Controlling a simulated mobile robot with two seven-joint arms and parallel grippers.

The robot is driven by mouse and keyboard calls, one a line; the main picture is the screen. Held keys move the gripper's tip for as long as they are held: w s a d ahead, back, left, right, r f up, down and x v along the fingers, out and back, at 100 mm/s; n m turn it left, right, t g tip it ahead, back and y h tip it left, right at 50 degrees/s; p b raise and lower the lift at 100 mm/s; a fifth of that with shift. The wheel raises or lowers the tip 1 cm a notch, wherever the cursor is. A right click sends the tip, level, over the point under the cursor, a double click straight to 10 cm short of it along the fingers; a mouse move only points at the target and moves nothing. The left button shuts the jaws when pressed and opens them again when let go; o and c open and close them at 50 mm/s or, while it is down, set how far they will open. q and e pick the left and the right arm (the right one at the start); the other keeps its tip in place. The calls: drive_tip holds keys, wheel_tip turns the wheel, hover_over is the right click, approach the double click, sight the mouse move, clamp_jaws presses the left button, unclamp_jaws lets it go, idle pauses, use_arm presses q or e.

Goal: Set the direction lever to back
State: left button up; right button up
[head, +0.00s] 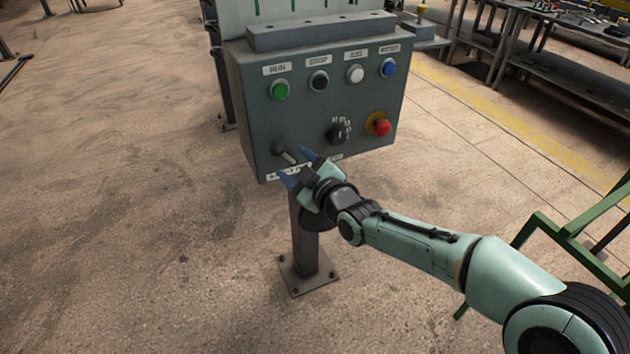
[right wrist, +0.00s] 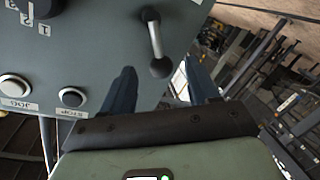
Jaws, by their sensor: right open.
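The direction lever (head: 279,149) is a short shaft with a dark ball knob, low on the left of the front of a grey control box (head: 255,120). My right gripper (head: 299,166) is open and empty, close in front of the lever. Contact cannot be told. My left gripper is not in view.
The box also carries a green RUN button (head: 280,90), black, white and blue buttons, a rotary dial (head: 336,134) and a red knob (head: 382,127). It stands on a post (head: 305,245). A green frame (head: 565,240) is at right.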

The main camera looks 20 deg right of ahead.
drive_tip(key=v, duration=0.9)
drive_tip(key=shift+f, duration=0.15)
drive_tip(key=s+a+f+m+g, duration=0.1)
drive_tip(key=s+f+m+g, duration=0.15)
drive_tip(key=f, duration=0.95)
drive_tip(key=s+a+f+m+g, duration=0.1)
drive_tip(key=f+m+g, duration=0.15)
drive_tip(key=f, duration=0.85)
drive_tip(key=s+a+f+m+g, duration=0.1)
drive_tip(key=s+f+g, duration=0.15)
drive_tip(key=f, duration=0.95)
drive_tip(key=s+a+f+m+g, duration=0.2)
drive_tip(key=s+f+m+g, duration=0.2)
drive_tip(key=s+f, duration=0.7)
drive_tip(key=s+a+f+m+g, duration=0.3)
drive_tip(key=s+f+g, duration=0.2)
drive_tip(key=s+f, duration=0.5)
use_arm(q)
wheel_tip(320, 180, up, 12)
drive_tip(key=p, duration=1.3)
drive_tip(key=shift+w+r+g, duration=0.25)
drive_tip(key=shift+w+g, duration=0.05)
use_arm(e)
wheel_tip(320, 180, up, 14)
drive_tip(key=s, duration=0.2)
drive_tip(key=shift+s+g, duration=0.25)
drive_tip(key=shift+g, duration=0.1)
